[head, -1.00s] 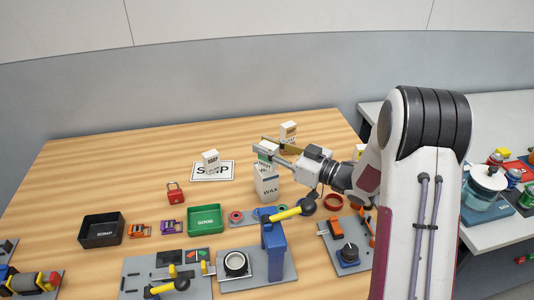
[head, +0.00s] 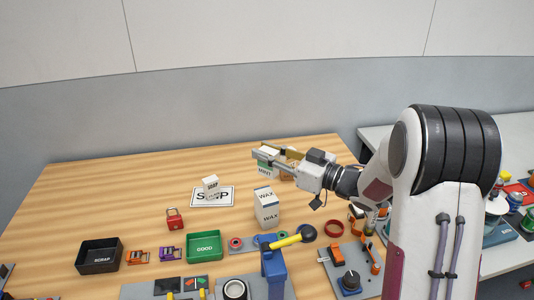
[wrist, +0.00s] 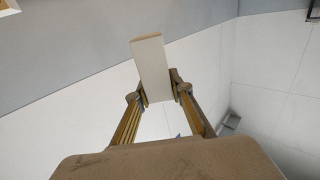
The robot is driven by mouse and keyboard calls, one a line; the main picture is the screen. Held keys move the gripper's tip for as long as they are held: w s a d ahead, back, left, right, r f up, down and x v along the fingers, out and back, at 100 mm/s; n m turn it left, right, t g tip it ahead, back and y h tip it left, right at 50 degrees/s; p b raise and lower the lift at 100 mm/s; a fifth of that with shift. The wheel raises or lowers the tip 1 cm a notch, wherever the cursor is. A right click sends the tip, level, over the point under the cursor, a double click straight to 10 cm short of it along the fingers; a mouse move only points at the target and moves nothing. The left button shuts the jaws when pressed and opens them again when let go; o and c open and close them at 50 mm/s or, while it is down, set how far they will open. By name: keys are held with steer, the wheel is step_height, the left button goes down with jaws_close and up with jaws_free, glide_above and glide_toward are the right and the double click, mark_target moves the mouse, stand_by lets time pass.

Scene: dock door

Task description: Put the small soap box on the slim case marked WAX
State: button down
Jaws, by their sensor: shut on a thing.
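A small white box marked SOAP (head: 211,187) stands on the mat marked SHIP, left of my gripper. The white case marked WAX (head: 267,211) stands upright on the table, with WAX lettering on its top and front. My gripper (head: 268,155) is above and slightly behind the WAX case in the picture. It is shut on a white and green box marked MINT (head: 266,166), held clear of the WAX case. In the wrist view the two fingertips (wrist: 158,91) pinch the pale MINT box (wrist: 151,65) from both sides.
The SHIP mat (head: 228,197) lies on the wooden table (head: 110,190). A box with a brown patch (head: 287,177) is partly hidden behind my gripper. Nearer stand a red padlock (head: 174,219), green GOOD tray (head: 204,257), black SCRAP tray (head: 83,267) and yellow-handled lever (head: 285,241).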

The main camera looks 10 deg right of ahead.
steer(key=shift+w, duration=0.1)
steer(key=w, duration=0.2)
steer(key=shift+w+r, duration=0.15)
steer(key=shift+w, duration=0.2)
stand_by(0.5)
glide_above(265, 194)
step_height(265, 194, down, 6)
stand_by(0.4)
steer(key=shift+f, duration=0.2)
steer(key=shift+f, duration=1.8)
steer(key=shift+f, duration=0.1)
steer(key=c, duration=1.8)
jaws_free()
